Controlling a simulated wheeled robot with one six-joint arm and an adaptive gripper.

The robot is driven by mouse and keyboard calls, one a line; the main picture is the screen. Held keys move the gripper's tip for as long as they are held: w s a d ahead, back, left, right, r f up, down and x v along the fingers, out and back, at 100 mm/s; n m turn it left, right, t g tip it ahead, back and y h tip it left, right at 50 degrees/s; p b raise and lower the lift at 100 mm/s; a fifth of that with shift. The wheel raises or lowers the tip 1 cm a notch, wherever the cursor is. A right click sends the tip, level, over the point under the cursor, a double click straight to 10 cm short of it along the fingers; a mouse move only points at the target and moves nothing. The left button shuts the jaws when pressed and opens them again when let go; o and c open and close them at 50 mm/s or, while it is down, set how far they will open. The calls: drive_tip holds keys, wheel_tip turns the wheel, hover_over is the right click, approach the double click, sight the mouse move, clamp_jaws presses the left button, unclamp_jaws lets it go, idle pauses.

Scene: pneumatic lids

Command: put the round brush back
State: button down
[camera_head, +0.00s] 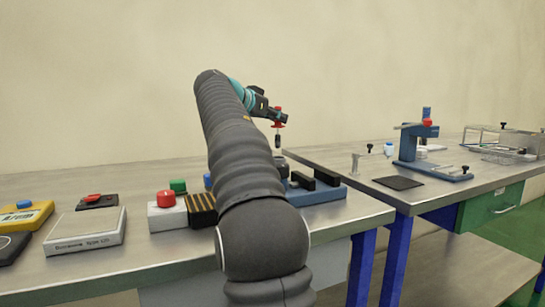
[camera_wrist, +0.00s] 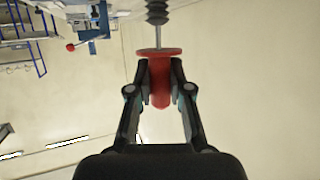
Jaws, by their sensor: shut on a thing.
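The round brush (camera_head: 278,139) has a red handle with a flange, a thin metal shaft and a dark ribbed end. My gripper (camera_head: 274,115) is shut on its red handle and holds it in the air with the dark end down. In the wrist view the handle of the brush (camera_wrist: 160,90) sits between both fingers of my gripper (camera_wrist: 160,78). The brush hangs above a blue base with black blocks (camera_head: 318,193) on the near bench, clear of it. A dark round piece (camera_head: 281,165) stands below the brush, partly hidden by my arm.
The near bench (camera_head: 130,251) carries a red-button box (camera_head: 167,213), a striped block (camera_head: 201,210), a flat grey box (camera_head: 86,230) and a yellow device (camera_head: 25,216). On the right bench stand a blue press (camera_head: 411,150) and a dark mat (camera_head: 398,183). My arm hides the middle.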

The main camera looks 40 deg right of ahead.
sight(278, 143)
wheel_tip(278, 143, down, 8)
drive_tip(key=shift+s+d+r+b, duration=0.15)
drive_tip(key=shift+b, duration=0.7)
drive_tip(key=shift+f+b, duration=0.3)
drive_tip(key=shift+b, duration=0.05)
drive_tip(key=shift+f, duration=0.2)
drive_tip(key=c, duration=1.1)
unclamp_jaws()
drive_tip(key=shift+r, duration=0.1)
drive_tip(key=shift+r+p, duration=0.5)
drive_tip(key=shift+r, duration=0.05)
drive_tip(key=b+v, duration=0.1)
drive_tip(key=v, duration=1.1)
drive_tip(key=shift+f, duration=0.1)
